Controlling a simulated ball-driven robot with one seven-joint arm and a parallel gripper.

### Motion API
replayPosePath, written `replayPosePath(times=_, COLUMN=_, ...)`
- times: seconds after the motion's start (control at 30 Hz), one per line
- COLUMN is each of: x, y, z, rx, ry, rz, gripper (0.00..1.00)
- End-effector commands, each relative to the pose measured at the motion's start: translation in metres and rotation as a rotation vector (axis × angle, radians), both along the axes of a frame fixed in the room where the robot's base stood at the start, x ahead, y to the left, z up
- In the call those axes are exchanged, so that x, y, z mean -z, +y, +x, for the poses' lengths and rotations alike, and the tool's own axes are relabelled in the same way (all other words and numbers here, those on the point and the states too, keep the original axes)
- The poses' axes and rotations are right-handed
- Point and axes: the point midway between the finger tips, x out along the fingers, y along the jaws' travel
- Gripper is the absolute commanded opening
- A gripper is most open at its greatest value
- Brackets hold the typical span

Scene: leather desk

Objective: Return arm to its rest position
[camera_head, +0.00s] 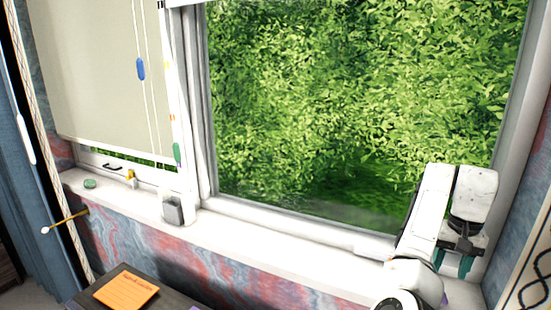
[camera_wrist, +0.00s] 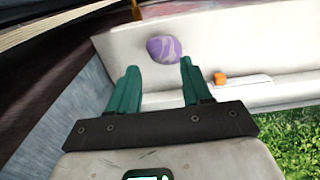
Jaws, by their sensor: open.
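My gripper (camera_head: 452,262) is at the right of the head view, raised in front of the window's right side with its teal fingers pointing down. In the wrist view my gripper (camera_wrist: 158,68) has its two teal fingers spread wide apart, with nothing between them. A rounded purple marbled thing (camera_wrist: 164,48) lies on the white sill beyond the fingertips, apart from them. A small patch of purple (camera_head: 444,299) shows beside my arm in the head view, mostly hidden.
The white window sill (camera_head: 270,242) is clear in the middle. A grey-and-white box (camera_head: 173,211), a small yellow thing (camera_head: 131,177) and a green disc (camera_head: 90,184) stand on its left. An orange block (camera_wrist: 220,78) shows near the frame. An orange note (camera_head: 126,290) lies below left.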

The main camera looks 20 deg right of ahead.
Motion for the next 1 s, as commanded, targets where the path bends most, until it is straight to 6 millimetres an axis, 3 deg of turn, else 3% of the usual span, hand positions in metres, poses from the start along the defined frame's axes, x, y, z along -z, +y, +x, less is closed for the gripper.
replayPosePath(times=0.33, x=0.026, y=0.005, z=-0.012, rx=-0.012, ry=0.022, rz=-0.058, gripper=0.49)
replayPosePath(times=0.67, x=0.070, y=0.022, z=-0.035, rx=-0.067, ry=0.049, rz=-0.161, gripper=0.49)
replayPosePath(times=0.87, x=0.111, y=0.051, z=-0.058, rx=-0.175, ry=0.058, rz=-0.249, gripper=0.49)
replayPosePath(times=1.0, x=0.139, y=0.081, z=-0.074, rx=-0.279, ry=0.050, rz=-0.287, gripper=0.49)
